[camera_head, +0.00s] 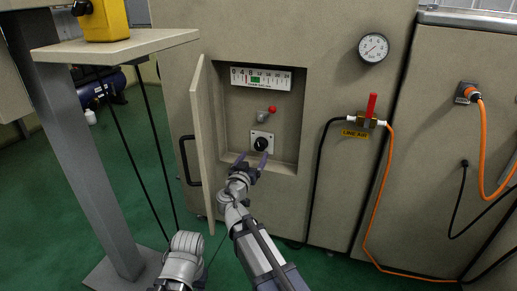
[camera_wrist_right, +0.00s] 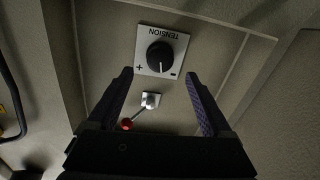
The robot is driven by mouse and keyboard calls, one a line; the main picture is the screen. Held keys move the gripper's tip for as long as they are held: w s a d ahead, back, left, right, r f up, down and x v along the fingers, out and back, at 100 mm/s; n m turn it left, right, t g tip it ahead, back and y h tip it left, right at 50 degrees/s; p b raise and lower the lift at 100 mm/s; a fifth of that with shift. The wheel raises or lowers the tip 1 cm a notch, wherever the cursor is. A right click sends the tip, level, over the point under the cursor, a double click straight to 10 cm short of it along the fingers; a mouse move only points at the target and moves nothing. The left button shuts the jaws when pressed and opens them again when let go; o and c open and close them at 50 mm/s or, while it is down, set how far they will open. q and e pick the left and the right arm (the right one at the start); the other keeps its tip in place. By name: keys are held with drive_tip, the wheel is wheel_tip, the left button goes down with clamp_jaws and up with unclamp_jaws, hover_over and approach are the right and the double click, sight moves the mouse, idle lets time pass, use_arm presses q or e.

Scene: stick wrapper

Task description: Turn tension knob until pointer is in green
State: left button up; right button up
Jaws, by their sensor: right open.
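The black tension knob (camera_head: 261,144) sits on a white plate in the recess of the grey machine panel. In the right wrist view the knob (camera_wrist_right: 160,56) has a white line pointing down in the picture, and its plate reads TENSION with plus and minus signs. The white scale (camera_head: 260,78) above has a green zone (camera_head: 255,79). A thin red pointer seems to stand just left of the green, but it is small. My right gripper (camera_head: 252,158) is open and empty. Its fingertips (camera_wrist_right: 159,74) are in front of the knob, spread wider than it, not gripping it. My left gripper is not visible.
A red-tipped lever (camera_head: 267,111) sits between scale and knob. The open cabinet door (camera_head: 203,140) stands left of the recess. A round gauge (camera_head: 373,47), the LINE AIR valve (camera_head: 367,122) and an orange hose (camera_head: 381,205) are on the right. A shelf (camera_head: 115,46) stands left.

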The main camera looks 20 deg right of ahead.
sight(259, 147)
drive_tip(key=x, duration=0.6)
drive_tip(key=shift+w+d, duration=0.15)
drive_tip(key=shift+w, duration=0.1)
clamp_jaws()
idle(0.4)
